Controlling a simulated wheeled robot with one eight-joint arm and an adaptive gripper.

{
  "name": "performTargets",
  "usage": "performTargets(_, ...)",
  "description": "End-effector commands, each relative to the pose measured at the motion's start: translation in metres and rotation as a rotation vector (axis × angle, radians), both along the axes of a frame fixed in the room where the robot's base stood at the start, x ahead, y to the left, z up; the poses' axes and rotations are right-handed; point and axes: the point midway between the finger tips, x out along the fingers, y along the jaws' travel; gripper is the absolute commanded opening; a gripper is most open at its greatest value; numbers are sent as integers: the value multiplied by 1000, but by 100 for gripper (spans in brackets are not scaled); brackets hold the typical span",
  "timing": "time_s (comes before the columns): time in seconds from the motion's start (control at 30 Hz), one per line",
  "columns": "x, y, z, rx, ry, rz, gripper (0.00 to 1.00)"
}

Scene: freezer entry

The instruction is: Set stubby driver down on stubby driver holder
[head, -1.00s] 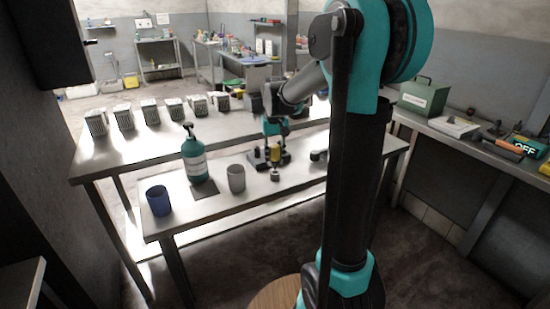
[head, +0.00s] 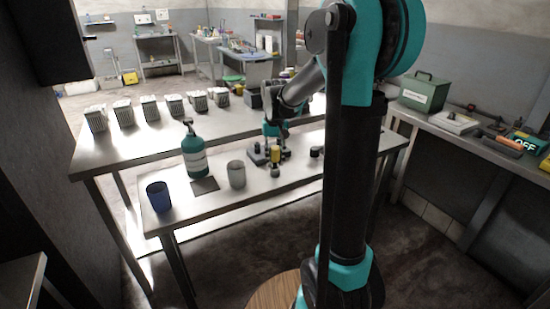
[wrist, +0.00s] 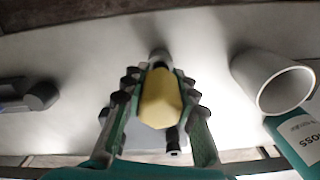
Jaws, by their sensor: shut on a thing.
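The stubby driver has a yellow handle (wrist: 160,98). My gripper (wrist: 158,90) is shut on it, with a ridged finger on each side. In the wrist view a grey block and a short black post (wrist: 173,140) show just behind the handle, likely part of the holder. The fingers and handle hide much of it. I cannot tell whether the driver touches the holder.
A grey cup (head: 237,174) and a teal pump bottle (head: 194,155) stand left of the holder. A blue cup (head: 158,197) is near the left corner. A small round-ended item (head: 275,172) is close in front, and a dark object (head: 316,152) lies to the right.

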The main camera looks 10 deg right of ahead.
Motion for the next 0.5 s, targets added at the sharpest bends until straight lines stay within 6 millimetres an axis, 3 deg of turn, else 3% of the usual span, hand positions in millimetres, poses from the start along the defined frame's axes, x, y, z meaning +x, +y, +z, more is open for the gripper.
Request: performTargets(0.5,0,0,-12,0,0,0,0)
